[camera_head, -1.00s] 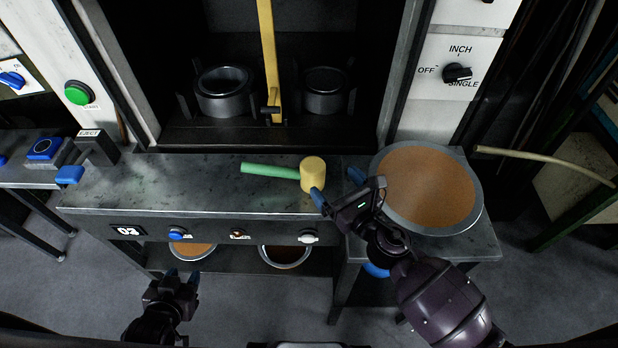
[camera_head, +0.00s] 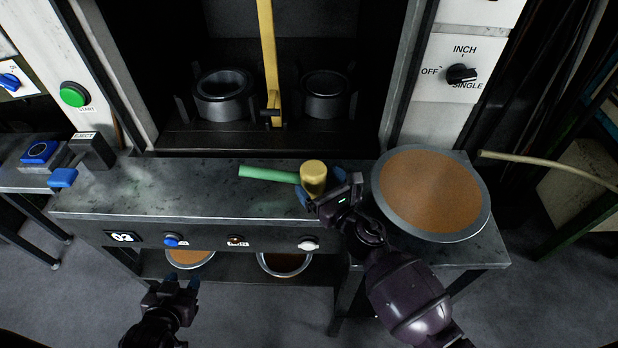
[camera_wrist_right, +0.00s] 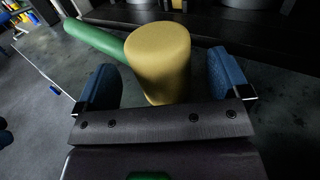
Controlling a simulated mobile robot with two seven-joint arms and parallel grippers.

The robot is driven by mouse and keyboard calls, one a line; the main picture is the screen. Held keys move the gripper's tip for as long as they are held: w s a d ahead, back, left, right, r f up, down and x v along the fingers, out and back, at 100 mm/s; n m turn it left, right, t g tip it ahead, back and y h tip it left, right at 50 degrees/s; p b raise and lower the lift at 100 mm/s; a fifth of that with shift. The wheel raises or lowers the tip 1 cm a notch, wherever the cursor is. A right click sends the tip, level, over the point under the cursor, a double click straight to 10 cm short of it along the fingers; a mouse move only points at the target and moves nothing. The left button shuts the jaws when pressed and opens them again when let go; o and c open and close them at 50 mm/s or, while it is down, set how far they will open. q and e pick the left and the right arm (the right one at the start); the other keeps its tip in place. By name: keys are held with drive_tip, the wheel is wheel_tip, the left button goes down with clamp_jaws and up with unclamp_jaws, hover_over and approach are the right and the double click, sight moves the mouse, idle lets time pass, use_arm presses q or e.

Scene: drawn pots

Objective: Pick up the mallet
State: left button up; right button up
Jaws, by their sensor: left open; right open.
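The mallet lies on the metal bench (camera_head: 130,198), with its yellow head (camera_head: 314,177) to the right and its green handle (camera_head: 267,174) pointing left. My right gripper (camera_head: 320,187) is open around the yellow head, one blue fingertip on each side. In the right wrist view the yellow head (camera_wrist_right: 158,62) stands between the open fingers of the right gripper (camera_wrist_right: 165,85), with gaps on both sides. The green handle (camera_wrist_right: 95,40) runs off to the upper left there. My left gripper (camera_head: 180,286) is open and empty, low in front of the bench.
A round pan of brown material (camera_head: 480,215) stands on the side table just right of my right gripper. A press with a yellow lever (camera_head: 268,60) and two metal cups stands behind the bench. Two bowls sit on the shelf below.

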drive_tip(key=shift+w+a, duration=0.35)
drive_tip(key=shift+w, duration=0.15)
drive_tip(key=c, duration=1.2)
drive_tip(key=shift+r, duration=0.1)
